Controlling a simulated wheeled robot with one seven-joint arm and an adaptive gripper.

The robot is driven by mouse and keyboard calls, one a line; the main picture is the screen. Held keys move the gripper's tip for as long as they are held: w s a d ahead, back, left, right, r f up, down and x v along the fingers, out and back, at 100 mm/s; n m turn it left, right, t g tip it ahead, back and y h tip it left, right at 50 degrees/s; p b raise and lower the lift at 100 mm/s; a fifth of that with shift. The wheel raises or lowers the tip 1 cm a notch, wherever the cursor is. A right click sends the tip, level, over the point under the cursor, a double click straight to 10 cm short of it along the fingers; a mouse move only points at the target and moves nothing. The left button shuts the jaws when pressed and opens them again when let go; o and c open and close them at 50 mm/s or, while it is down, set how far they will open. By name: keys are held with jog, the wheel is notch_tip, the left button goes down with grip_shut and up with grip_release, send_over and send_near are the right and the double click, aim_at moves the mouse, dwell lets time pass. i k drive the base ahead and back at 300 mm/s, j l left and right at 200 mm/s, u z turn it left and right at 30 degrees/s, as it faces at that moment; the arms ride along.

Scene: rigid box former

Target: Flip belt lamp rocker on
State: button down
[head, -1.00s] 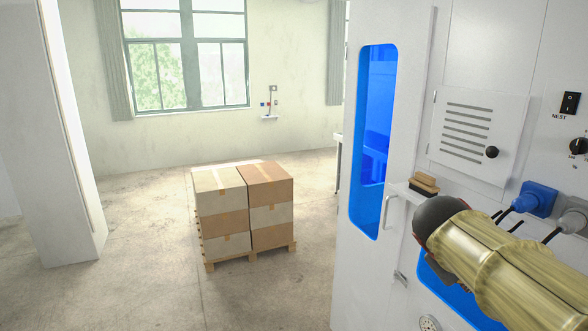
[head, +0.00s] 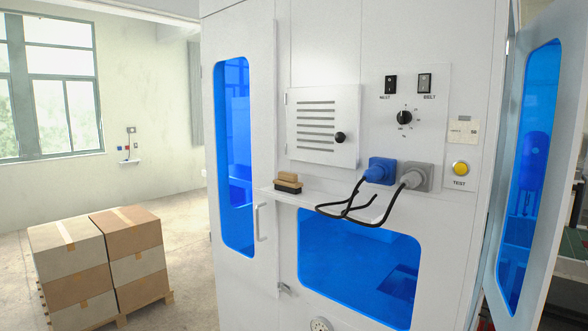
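The belt rocker (head: 424,83) is a small switch on the upper right of the white machine's panel, above the label BELT. Its plate looks grey, and its position is too small to tell. The similar black nest rocker (head: 390,85) sits just left of it, above the label NEST. A black rotary knob (head: 404,117) is below the two. No lamp can be made out beside the belt rocker. My gripper is not in view.
A vented door with a black knob (head: 340,137) is left of the switches. Blue and grey plugs with black cables (head: 368,200) hang below. A brush (head: 288,181) lies on a shelf. A yellow TEST button (head: 460,168) is at right. An open windowed door (head: 527,165) stands far right. Boxes (head: 85,262) stand left.

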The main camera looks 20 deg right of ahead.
aim_at(424, 80)
jog(key=z, duration=1.15)
